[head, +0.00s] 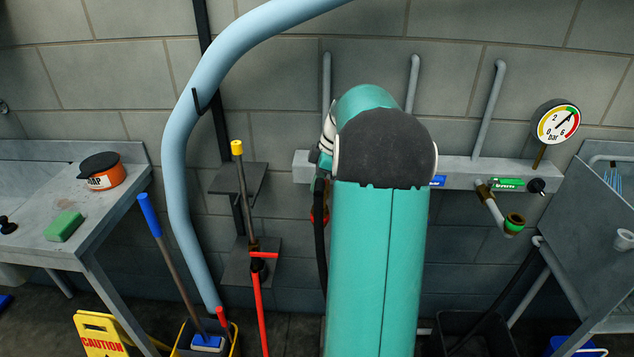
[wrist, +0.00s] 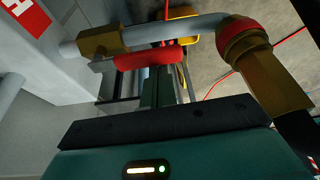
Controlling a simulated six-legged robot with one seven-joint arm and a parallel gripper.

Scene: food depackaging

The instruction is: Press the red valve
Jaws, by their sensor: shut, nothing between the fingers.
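The red valve handle (wrist: 152,56) is a red bar in the upper middle of the wrist view, beside a brass valve body (wrist: 102,41) on a light grey pipe. My gripper (wrist: 167,76) shows below it, its narrow fingers shut and empty, with the tips close under the red handle. I cannot tell whether they touch it. In the head view my teal arm hides the gripper and the red handle.
A brass elbow with a red ring (wrist: 240,38) is close at the upper right of the wrist view. In the head view a wall manifold (head: 462,170) carries a green valve (head: 508,184) and a gauge (head: 556,122). A blue hose (head: 176,160) hangs left of my arm.

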